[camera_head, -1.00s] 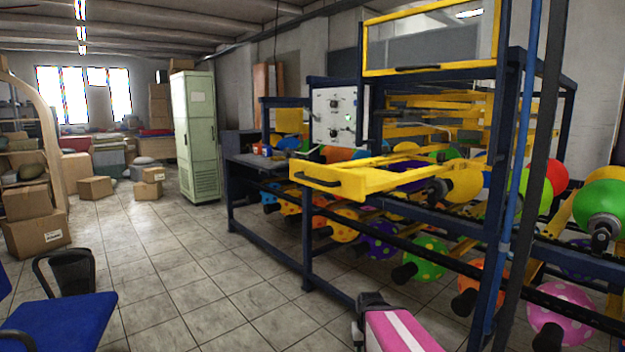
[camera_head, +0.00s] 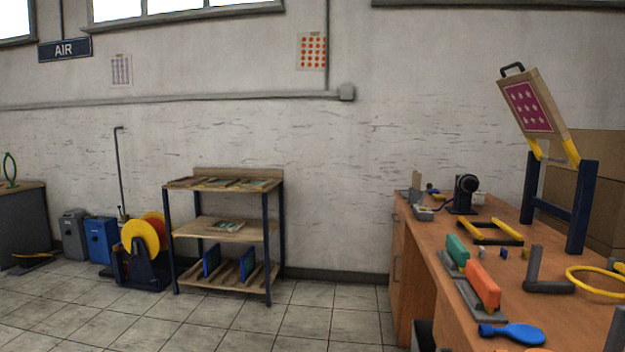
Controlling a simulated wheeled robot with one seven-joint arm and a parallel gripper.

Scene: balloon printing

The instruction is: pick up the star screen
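A wood-framed screen (camera_head: 526,104) with a magenta panel, pale marks and a black handle stands tilted up at the right, above a dark blue stand (camera_head: 561,205) on the workbench. Its marks are too small to tell whether they are stars. Blue upright panels (camera_head: 212,261) and (camera_head: 247,263) stand in slots on the lowest board of a shelf rack (camera_head: 240,228). Flat printed sheets or screens (camera_head: 220,184) lie on its top board, and another flat item (camera_head: 229,226) lies on the middle board. I cannot tell which is the star screen. My gripper is not in view.
The workbench (camera_head: 420,255) on the right carries several tools, including a blue paddle (camera_head: 512,333) and green and orange squeegee-like blocks (camera_head: 482,284). A yellow reel (camera_head: 139,237) stands left of the rack. Tiled floor (camera_head: 300,315) is clear before the rack.

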